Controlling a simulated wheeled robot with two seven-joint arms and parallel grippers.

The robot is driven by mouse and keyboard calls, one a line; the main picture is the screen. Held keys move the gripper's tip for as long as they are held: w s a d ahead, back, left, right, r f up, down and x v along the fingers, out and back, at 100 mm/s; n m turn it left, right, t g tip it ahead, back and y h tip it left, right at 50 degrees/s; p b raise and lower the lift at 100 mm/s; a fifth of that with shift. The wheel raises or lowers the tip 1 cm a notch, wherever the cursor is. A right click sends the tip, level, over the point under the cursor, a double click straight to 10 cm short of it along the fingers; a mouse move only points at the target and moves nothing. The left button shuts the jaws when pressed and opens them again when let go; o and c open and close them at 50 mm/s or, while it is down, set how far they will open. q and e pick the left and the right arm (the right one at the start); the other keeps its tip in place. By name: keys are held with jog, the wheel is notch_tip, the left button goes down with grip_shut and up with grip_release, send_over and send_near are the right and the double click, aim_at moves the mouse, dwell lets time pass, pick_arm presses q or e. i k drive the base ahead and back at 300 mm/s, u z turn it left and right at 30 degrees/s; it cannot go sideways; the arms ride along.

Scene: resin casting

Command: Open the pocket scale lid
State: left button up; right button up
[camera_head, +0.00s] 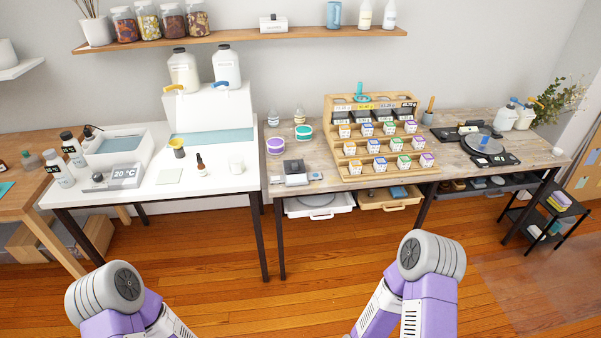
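A small device with a dark grey top and a pale front, which looks like the pocket scale (295,171), sits near the front edge of the wooden table, left of the bottle rack. It is too small to tell how its lid stands. Both my arms show only as purple and grey links at the bottom of the head view, well short of the tables. Neither my left nor my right gripper is in view.
The wooden table (300,145) holds a tiered rack (342,125) of small jars, right of the scale. Two tubs, purple (275,146) and teal (303,132), stand behind it. Open drawers, white (318,204) and wooden (390,200), jut out below. The floor in front is clear.

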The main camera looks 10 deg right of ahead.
aim_at(289, 167)
jog(key=z, duration=0.35)
jog(key=i, duration=1)
jog(key=u, duration=0.05)
